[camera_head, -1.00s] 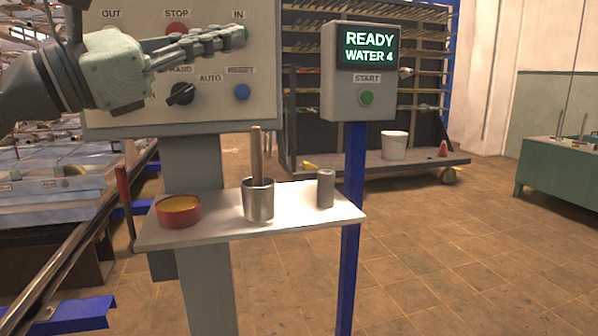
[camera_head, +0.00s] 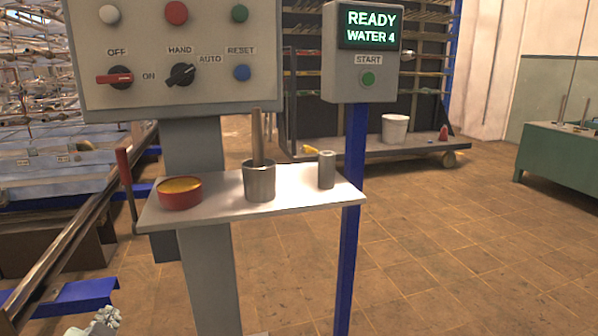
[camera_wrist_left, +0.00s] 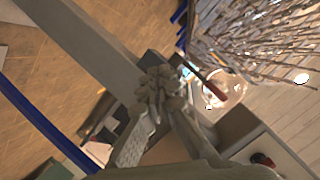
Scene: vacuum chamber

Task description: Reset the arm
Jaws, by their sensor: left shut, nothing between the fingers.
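My left gripper (camera_head: 105,318) shows only in part at the bottom left corner of the head view. It is low, in front of the post and below the shelf, apart from the controls. In the left wrist view its fingers (camera_wrist_left: 160,82) are together, with nothing seen between them. My right gripper is not in view. The grey control panel (camera_head: 205,105) stands upright with a red OFF/ON switch (camera_head: 114,79), a black HAND/AUTO knob (camera_head: 182,75), a blue RESET button (camera_head: 241,72), and white, red and green buttons above.
A small shelf (camera_head: 220,212) holds a red tin (camera_head: 179,193), a metal cup (camera_head: 259,182) with a wooden stick (camera_head: 257,135) and a grey cylinder (camera_head: 326,170). A START box (camera_head: 340,95) reads READY WATER 4.

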